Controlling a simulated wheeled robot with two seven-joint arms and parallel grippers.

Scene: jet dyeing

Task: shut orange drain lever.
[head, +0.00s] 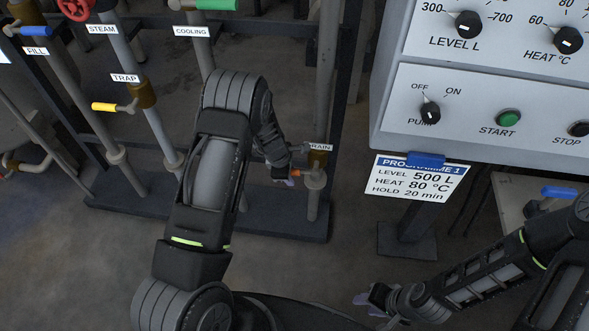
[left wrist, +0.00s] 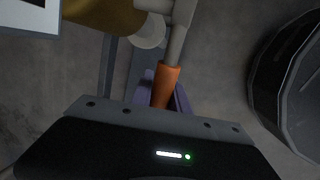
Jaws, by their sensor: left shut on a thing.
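The orange drain lever (left wrist: 166,86) shows in the left wrist view, running from a grey stem down between the purple-grey fingers of my left gripper (left wrist: 165,98). In the head view only a small bit of the orange lever (head: 295,173) shows, left of the drain valve (head: 315,178) below the partly covered DRAIN label (head: 320,147). My left gripper (head: 289,180) is shut on the lever there. The lever lies roughly sideways from the valve in the head view. My right gripper (head: 366,303) is low at the bottom centre-right, away from the valves; its finger gap is unclear.
Other pipes carry a yellow trap lever (head: 104,107), a blue fill lever (head: 35,31), a green cooling lever (head: 215,5) and a red steam wheel (head: 74,8). A control panel (head: 480,110) and a programme card (head: 417,179) stand at the right. Open floor lies below the rack.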

